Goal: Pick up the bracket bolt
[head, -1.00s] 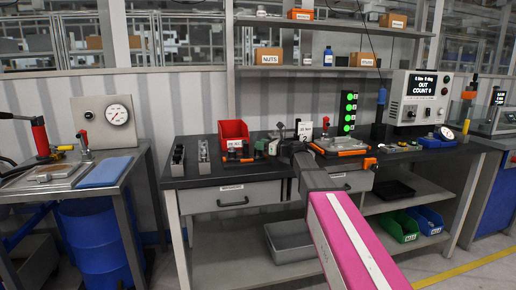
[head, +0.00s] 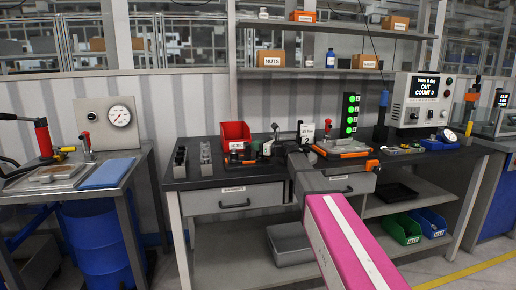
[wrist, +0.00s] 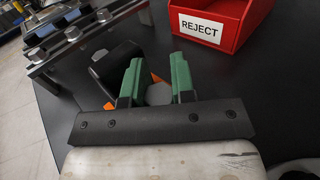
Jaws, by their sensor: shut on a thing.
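The bracket bolt (wrist: 158,94) shows in the wrist view as a small grey round piece between my two green fingertips. Its lower part is hidden by the gripper's dark crossbar. My gripper (wrist: 158,80) is shut on it, with a finger touching on each side. Bits of orange and a black rounded part (wrist: 118,64) show beside and behind the fingers. In the head view my gripper is small and dark over the bench, among dark items, and the bolt cannot be made out there.
A red REJECT bin (wrist: 222,22) stands behind and right of the fingers; it also shows in the head view (head: 236,131). A metal rack with bolts (wrist: 75,32) lies upper left. The black bench top (wrist: 285,95) is clear at right.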

